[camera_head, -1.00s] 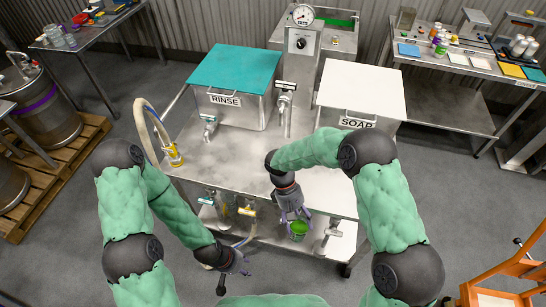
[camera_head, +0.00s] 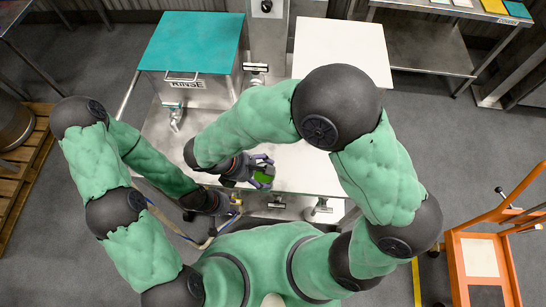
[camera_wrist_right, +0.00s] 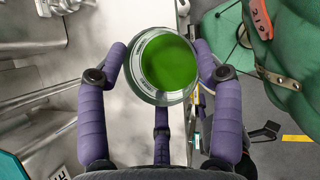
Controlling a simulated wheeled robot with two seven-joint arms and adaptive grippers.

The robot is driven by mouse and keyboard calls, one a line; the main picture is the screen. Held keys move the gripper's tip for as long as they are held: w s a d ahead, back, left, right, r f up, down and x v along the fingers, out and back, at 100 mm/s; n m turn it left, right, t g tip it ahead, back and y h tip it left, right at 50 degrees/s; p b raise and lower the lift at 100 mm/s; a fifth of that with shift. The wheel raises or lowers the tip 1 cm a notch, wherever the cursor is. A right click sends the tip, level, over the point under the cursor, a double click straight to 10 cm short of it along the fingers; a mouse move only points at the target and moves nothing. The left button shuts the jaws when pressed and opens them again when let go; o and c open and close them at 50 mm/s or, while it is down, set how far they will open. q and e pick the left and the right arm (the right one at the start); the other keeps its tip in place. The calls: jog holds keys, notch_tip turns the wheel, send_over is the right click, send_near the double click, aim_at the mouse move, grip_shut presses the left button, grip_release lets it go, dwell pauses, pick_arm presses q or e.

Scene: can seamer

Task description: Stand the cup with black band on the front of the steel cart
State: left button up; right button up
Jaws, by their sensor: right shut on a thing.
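A cup filled with green (camera_head: 263,179) is held in my right gripper (camera_head: 262,170), above the front part of the steel cart (camera_head: 300,165). In the right wrist view the same cup (camera_wrist_right: 166,62) sits between the purple fingers of the right gripper (camera_wrist_right: 163,75), seen from above into its open mouth. Its side is mostly hidden, so I cannot make out a black band. I cannot tell whether its base touches the cart. My left gripper (camera_head: 234,207) is low by the cart's front edge, beside the valves; its fingers are too small to read.
A rinse tank with a teal lid (camera_head: 193,45) and a soap tank with a white lid (camera_head: 342,50) stand on the cart. A valve (camera_head: 319,208) sticks out at the cart's front. An orange trolley (camera_head: 482,255) stands at the right. Cart top right of the cup looks clear.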

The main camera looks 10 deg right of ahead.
jog(key=w+d+f+b, duration=0.1)
jog(key=w+d+f, duration=0.1)
jog(key=f, duration=0.2)
jog(key=w+d+f+b, duration=0.1)
jog(key=w+d+f, duration=0.2)
jog(key=w+d+f+b, duration=0.1)
jog(key=w+d+f, duration=0.1)
jog(key=f, duration=0.2)
jog(key=shift+w+d+f+b, duration=0.2)
jog(key=shift+f+b, duration=0.1)
jog(key=o, duration=1.7)
jog(key=shift+r, duration=0.15)
